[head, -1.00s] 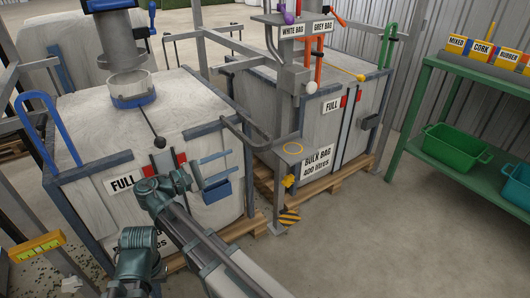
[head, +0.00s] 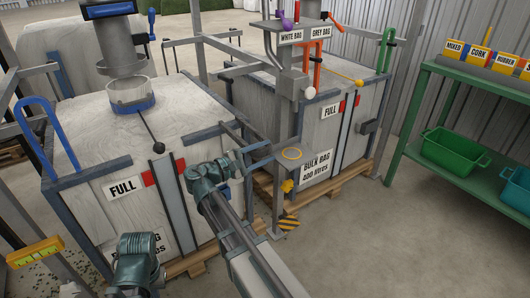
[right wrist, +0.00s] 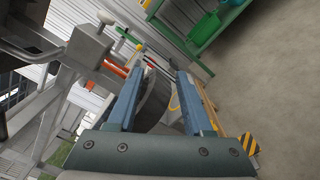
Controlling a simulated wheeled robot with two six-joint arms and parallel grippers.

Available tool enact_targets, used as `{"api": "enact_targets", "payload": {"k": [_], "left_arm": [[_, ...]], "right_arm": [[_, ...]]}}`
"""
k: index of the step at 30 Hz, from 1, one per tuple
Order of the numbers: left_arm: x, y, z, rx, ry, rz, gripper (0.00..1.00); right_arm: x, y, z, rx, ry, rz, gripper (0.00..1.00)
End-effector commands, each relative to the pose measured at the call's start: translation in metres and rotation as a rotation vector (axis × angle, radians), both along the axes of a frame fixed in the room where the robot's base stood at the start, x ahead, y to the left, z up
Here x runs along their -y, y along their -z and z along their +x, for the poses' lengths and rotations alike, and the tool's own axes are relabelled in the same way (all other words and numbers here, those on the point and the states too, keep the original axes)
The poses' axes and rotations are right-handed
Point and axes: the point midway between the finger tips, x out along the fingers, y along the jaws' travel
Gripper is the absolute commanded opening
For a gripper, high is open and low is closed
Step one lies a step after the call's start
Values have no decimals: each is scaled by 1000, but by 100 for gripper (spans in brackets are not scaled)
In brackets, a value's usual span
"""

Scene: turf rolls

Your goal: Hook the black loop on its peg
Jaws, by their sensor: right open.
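My right gripper (head: 268,152) is open, just left of the plate with a yellow ring (head: 291,154) on the post. In the right wrist view its two blue fingers (right wrist: 162,72) stand apart. A dark, curved shape (right wrist: 155,102) shows between and beyond them. I cannot tell whether it is the black loop or whether the fingers touch it. No black loop stands out clearly in the head view, and I cannot tell which peg belongs to it. My left gripper is not in view.
Two bulk bags marked FULL, a left one (head: 90,142) and a right one (head: 250,97), stand in metal frames. A blue loop (head: 28,147) is at the left and a green loop (head: 388,47) at the right. Green shelving (head: 411,112) stands right. The floor (head: 370,235) in front is clear.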

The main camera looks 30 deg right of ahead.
Motion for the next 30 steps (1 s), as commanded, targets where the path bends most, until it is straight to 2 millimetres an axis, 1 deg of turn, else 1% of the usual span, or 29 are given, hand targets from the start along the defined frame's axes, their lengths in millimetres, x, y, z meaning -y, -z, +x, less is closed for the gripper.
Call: {"api": "enact_targets", "payload": {"k": [3,10,11,12,14,15,19,30], "left_arm": [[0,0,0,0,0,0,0],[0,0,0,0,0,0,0],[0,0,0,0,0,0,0],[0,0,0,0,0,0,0],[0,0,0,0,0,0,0],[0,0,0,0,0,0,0],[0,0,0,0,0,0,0],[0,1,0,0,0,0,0]], "right_arm": [[3,0,0,0,-1,1,51],[4,0,0,0,-1,0,51],[4,0,0,0,-1,0,49],[4,0,0,0,-1,0,42],[4,0,0,0,-1,1,31],[4,0,0,0,-1,1,24],[4,0,0,0,0,2,0],[3,2,-2,-1,3,6,0]]}}
